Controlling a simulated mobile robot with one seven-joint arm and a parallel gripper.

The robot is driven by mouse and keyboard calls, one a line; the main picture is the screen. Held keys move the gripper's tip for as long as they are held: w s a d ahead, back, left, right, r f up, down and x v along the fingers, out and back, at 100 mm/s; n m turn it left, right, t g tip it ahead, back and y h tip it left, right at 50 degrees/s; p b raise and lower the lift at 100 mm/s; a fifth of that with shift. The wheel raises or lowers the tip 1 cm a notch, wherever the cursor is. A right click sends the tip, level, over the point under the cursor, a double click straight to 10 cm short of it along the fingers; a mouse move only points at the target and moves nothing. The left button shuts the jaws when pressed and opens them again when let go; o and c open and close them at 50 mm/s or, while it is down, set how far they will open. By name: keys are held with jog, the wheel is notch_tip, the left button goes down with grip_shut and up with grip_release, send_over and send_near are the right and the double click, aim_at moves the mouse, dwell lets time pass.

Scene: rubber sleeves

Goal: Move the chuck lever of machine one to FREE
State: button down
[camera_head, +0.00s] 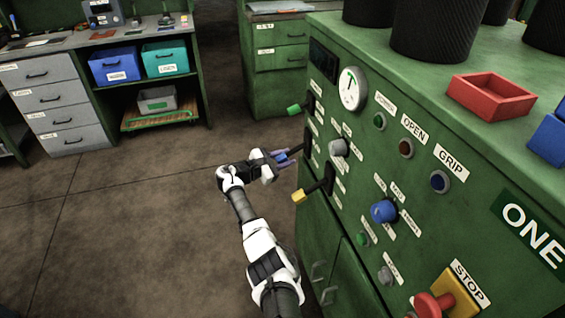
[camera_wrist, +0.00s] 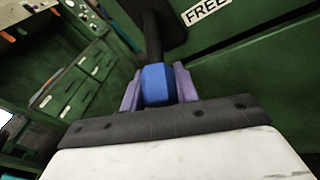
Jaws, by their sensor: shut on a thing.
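The green machine one (camera_head: 330,220) stands at the right with its control panel facing my arm. My gripper (camera_head: 285,156) is at the panel's left edge. Its purple fingers are shut on the blue knob of a lever (camera_wrist: 156,84); the blue knob also shows between the fingers in the head view (camera_head: 281,156). The lever's dark shaft (camera_wrist: 152,35) runs from the knob to a dark slot plate on the panel. A FREE label (camera_wrist: 206,11) is beside that plate in the wrist view. The lever's other labels are too small to read or hidden.
A yellow-knobbed lever (camera_head: 299,196) is just below my gripper and a green-knobbed lever (camera_head: 294,109) just above. A grey knob (camera_head: 339,147) and a blue dial (camera_head: 383,211) are to the right. A red STOP button (camera_head: 432,304) is lower right. The floor at left is clear.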

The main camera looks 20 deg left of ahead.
jog(key=shift+d+f+b, duration=0.15)
jog(key=shift+f+b, duration=0.1)
jog(key=shift+b, duration=0.1)
dwell(0.3)
jog(key=c, duration=1.1)
grip_release()
jog(key=shift+w, duration=0.1)
jog(key=shift+o, duration=0.2)
jog(key=f+v, duration=0.1)
jog(key=v, duration=1.2)
jog(key=shift+s+a+b, duration=0.3)
jog(key=shift+b, duration=0.15)
jog(key=shift+r, duration=0.15)
